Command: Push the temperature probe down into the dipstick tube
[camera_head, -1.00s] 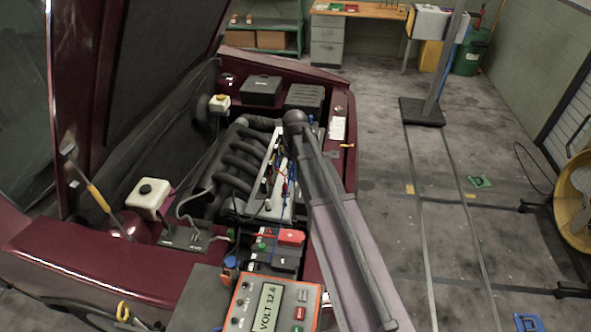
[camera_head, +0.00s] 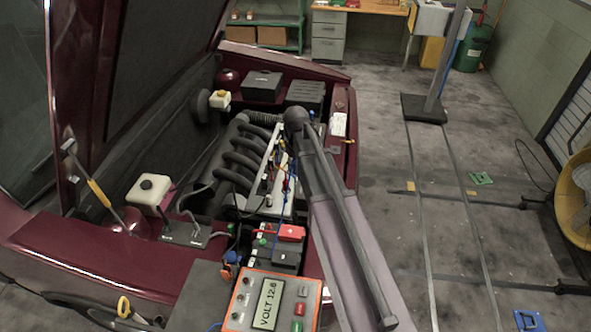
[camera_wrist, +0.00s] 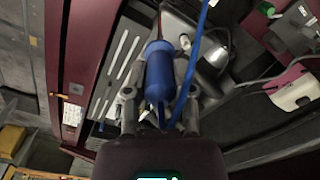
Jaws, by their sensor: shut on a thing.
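In the wrist view, my gripper (camera_wrist: 160,96) is shut on the temperature probe (camera_wrist: 158,68), a blue cylinder with a blue cable (camera_wrist: 196,50) looping up beside it. The fingers stand on either side of the cylinder, and it points away from my palm toward the engine. The probe's far end is hidden, so I cannot tell whether it is in the dipstick tube. I cannot make out the tube in either view. In the head view my arm lies over the right side of the engine and hides the gripper and probe.
The engine with black intake pipes (camera_head: 235,165) is left of my arm. The hood (camera_head: 150,60) stands open at left. Open floor (camera_head: 450,230) lies right of the car.

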